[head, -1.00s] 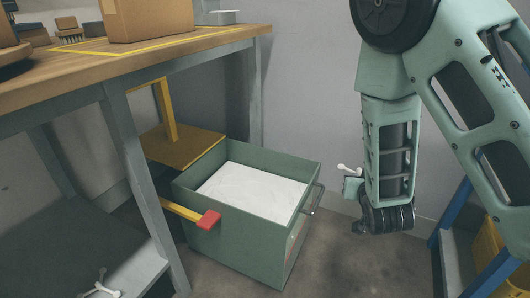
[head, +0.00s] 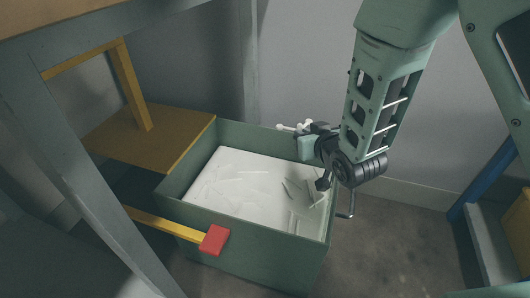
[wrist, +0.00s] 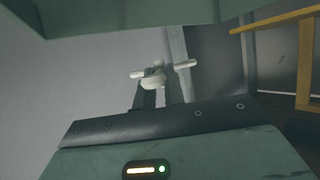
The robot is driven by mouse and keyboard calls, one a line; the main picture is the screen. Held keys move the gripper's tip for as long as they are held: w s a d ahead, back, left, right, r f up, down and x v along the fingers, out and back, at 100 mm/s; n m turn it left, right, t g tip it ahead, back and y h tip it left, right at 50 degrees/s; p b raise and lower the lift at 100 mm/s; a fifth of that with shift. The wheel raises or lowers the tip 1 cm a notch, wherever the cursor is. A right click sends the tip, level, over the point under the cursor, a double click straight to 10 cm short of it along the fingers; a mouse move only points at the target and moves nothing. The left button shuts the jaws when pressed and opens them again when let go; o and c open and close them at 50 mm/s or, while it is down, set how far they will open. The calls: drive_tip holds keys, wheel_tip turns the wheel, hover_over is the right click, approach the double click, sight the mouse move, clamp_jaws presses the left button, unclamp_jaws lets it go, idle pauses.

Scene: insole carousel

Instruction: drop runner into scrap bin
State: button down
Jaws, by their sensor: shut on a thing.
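The runner (head: 288,127) is a small white piece with short arms. It also shows in the wrist view (wrist: 181,66), held at the tips of my gripper's dark fingers (wrist: 155,92). In the head view my gripper (head: 305,132) is shut on the runner, above the far right rim of the scrap bin. The scrap bin (head: 255,242) is a green open box with a white floor or filling inside. Part of the bin's right side is hidden behind my wrist.
A yellow stand (head: 150,150) is left of the bin. A yellow bar with a red end (head: 214,240) crosses the bin's front left. A workbench with grey legs (head: 75,170) stands at left. A blue-framed rack (head: 490,175) is at right. Bare floor (head: 390,245) lies between.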

drive_tip(key=s+a+f+n+g+y+b, duration=0.2)
drive_tip(key=a+n+y, duration=0.1)
drive_tip(key=a, duration=0.7)
drive_tip(key=shift+t, duration=0.3)
drive_tip(key=f+b, duration=0.4)
drive_tip(key=f, duration=0.1)
drive_tip(key=shift+s+d+f, duration=0.1)
drive_tip(key=shift+d, duration=0.15)
drive_tip(key=c, duration=1.4)
unclamp_jaws()
